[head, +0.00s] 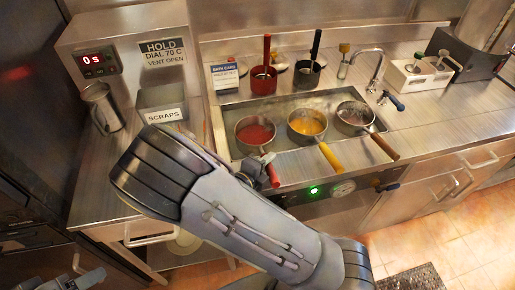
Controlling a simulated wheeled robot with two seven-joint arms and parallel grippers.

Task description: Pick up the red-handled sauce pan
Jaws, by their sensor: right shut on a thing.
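The red-handled sauce pan (255,132) holds red sauce and sits at the left of the steel bath, its red handle (270,170) reaching over the front edge. My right gripper (266,174) is shut on that handle; my own arm partly hides the grip. The pan looks level, and I cannot tell whether it is clear of the bath. My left gripper (82,281) is only partly in view at the bottom left, far from the pan; its jaws are unclear.
A yellow-handled pan (307,123) and a brown-handled pan (355,117) stand to the right in the bath (222,112). A red pot (263,82) and a dark pot (307,75) holding utensils stand behind. A scraps bin (161,101) and metal pitcher (103,107) are left.

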